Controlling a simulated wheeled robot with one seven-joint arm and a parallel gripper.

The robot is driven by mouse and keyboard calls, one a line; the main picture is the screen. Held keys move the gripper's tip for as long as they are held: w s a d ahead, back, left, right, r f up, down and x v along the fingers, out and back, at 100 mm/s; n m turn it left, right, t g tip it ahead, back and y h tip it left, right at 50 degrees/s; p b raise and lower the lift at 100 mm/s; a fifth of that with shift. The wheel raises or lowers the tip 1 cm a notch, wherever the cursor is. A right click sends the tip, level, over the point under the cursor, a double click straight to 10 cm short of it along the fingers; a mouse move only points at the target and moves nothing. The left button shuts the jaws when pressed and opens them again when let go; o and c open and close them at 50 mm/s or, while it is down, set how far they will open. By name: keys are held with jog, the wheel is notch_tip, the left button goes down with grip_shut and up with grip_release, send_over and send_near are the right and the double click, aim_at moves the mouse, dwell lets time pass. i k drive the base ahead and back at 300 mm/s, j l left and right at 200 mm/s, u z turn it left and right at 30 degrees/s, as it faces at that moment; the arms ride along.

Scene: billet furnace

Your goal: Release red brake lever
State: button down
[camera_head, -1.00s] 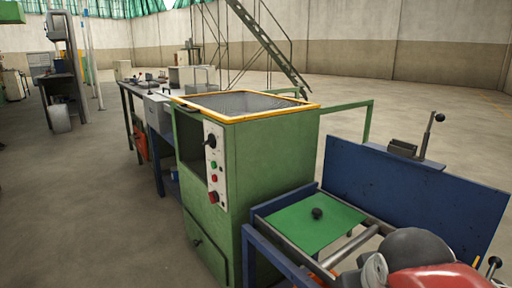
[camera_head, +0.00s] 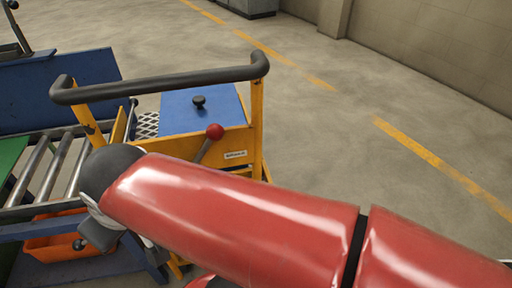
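The red brake lever is a red ball knob (camera_head: 214,131) on a short grey rod. It leans up and right from the yellow cart (camera_head: 258,120), just left of a small white label. The cart has a dark padded handlebar and a blue top panel with a black knob. My red arm crosses the lower picture in front of the cart. The arm's grey end is at the left, below and left of the lever. My gripper's fingers are not clearly visible; the arm hides them and the lower cart.
A roller conveyor (camera_head: 42,172) with a blue side plate (camera_head: 60,88) stands left of the cart. An orange bin (camera_head: 75,240) sits below it. The floor right of the cart is open, with yellow dashed lines. A wall (camera_head: 440,50) runs along the back right.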

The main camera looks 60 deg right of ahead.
aim_at(214, 132)
jog(key=k+l+z, duration=0.15)
jog(key=k+l, duration=0.45)
jog(key=k+j+z, duration=0.1)
jog(key=k+z, duration=0.2)
jog(key=k, duration=0.7)
